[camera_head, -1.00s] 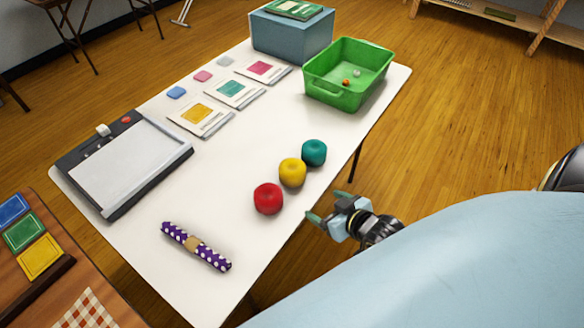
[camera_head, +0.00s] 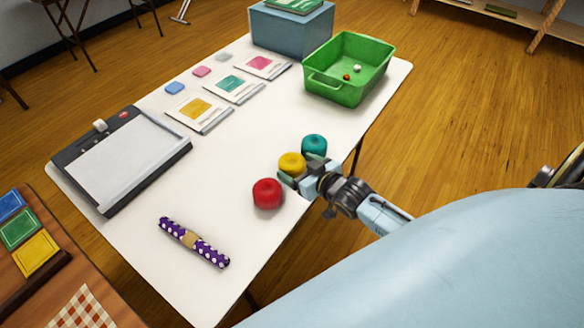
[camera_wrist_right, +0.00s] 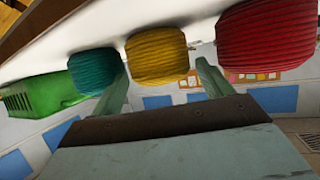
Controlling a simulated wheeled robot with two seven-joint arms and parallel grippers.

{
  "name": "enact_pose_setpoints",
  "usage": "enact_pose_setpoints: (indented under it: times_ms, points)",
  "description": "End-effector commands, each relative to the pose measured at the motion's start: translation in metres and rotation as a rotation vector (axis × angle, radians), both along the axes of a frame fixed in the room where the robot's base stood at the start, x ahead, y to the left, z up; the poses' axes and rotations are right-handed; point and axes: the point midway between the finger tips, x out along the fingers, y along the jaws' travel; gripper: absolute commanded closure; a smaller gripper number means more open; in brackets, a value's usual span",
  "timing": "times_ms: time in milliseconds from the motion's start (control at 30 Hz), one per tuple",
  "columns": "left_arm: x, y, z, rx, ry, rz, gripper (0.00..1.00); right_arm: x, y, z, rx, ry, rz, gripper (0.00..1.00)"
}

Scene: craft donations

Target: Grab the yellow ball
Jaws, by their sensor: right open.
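The yellow ball (camera_head: 291,162) sits on the white table between the red ball (camera_head: 267,193) and the teal ball (camera_head: 314,145). My right gripper (camera_head: 290,174) is open at the table's right edge, its fingers reaching to the near side of the yellow ball. In the right wrist view the yellow ball (camera_wrist_right: 156,57) shows ahead between the two open fingertips (camera_wrist_right: 162,70), with the teal ball (camera_wrist_right: 93,70) to the left and the red ball (camera_wrist_right: 265,36) to the right. I cannot tell whether the fingers touch it. My left gripper is not in view.
A purple dotted roll (camera_head: 194,243) lies at the near end. A paper trimmer (camera_head: 120,160) and several cards lie along the left side.

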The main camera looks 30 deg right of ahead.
Motion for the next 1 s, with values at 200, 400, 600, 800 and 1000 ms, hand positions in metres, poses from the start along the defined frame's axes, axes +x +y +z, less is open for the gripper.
enact_pose_setpoints:
  times_ms: [200, 400, 600, 800, 1000]
  points:
    - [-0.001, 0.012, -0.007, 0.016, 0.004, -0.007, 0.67, 0.023, 0.003, -0.011, 0.000, 0.000, 0.000, 0.21]
    - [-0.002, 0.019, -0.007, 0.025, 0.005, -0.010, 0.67, 0.025, 0.003, -0.010, 0.001, 0.000, 0.001, 0.21]
    - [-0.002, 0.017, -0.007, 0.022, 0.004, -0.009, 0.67, 0.024, 0.003, -0.011, 0.001, 0.001, 0.000, 0.38]
    - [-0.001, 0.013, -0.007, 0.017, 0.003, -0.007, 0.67, 0.024, 0.003, -0.010, 0.000, 0.000, 0.000, 0.55]
    - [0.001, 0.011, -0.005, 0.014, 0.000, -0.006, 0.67, 0.024, 0.003, -0.006, 0.000, 0.000, 0.000, 0.55]
